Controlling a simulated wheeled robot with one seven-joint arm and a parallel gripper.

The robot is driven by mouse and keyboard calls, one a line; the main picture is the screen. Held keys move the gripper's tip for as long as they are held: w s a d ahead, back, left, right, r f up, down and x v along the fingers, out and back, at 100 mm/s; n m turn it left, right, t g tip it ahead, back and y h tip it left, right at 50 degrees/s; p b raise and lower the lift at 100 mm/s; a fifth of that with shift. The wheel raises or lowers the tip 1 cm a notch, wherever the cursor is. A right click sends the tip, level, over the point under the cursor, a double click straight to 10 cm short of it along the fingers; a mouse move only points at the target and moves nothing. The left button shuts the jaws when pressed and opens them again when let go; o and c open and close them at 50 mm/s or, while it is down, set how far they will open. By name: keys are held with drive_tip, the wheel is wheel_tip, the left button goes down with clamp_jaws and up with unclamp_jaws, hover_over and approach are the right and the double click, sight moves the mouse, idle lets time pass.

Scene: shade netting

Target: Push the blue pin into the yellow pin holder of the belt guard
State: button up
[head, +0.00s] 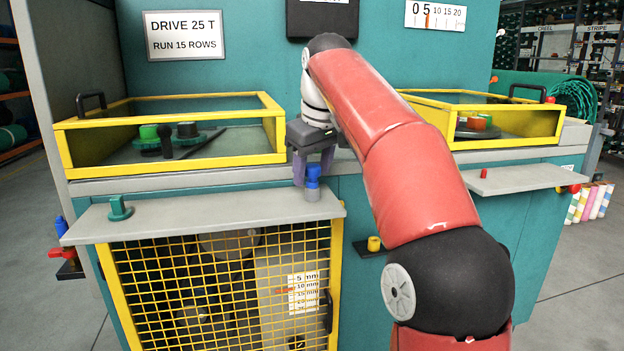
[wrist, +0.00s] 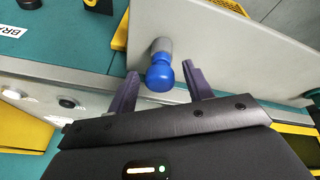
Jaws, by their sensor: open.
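The blue pin (head: 313,183) stands upright near the right end of the grey shelf (head: 215,212) above the mesh guard. My gripper (head: 311,174) is at the pin from above, with its purple fingers open. In the wrist view the blue pin's round head (wrist: 160,74) lies between the spread fingertips (wrist: 160,70), with a gap visible on each side. The yellow pin holder (head: 374,243) sits on a dark bracket to the right of the belt guard (head: 220,290), below the shelf. Its opening is too small to make out.
A red and blue fitting (head: 65,255) is beyond the guard's left side. Yellow-framed covers (head: 170,155) rise behind the shelf. Another grey shelf (head: 520,178) juts out at right.

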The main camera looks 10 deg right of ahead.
sight(313, 166)
idle(0.6)
drive_tip(key=shift+c, duration=0.4)
clamp_jaws()
drive_tip(key=shift+r+p, duration=0.7)
drive_tip(key=shift+p, duration=0.15)
drive_tip(key=shift+r, duration=0.1)
drive_tip(key=shift+r, duration=1.8)
